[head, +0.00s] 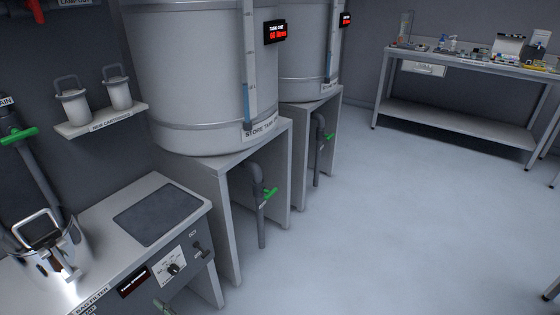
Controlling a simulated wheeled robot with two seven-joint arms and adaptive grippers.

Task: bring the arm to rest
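Neither of my grippers shows in the head view, and no part of my arms can be made out for sure. A shiny metal vessel (75,262) with a raised square handle stands at the left on the grey bench (95,240). Its lower left part is cut by dark shapes and glare, so I cannot tell what is in it.
Two big tanks (190,70) (305,40) stand on grey stands, with green-handled outlet pipes (257,190) (318,150) below. Two lidded canisters (73,106) (119,92) sit on a wall shelf (100,122). A cluttered table (450,105) stands at the back right. The middle floor is clear.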

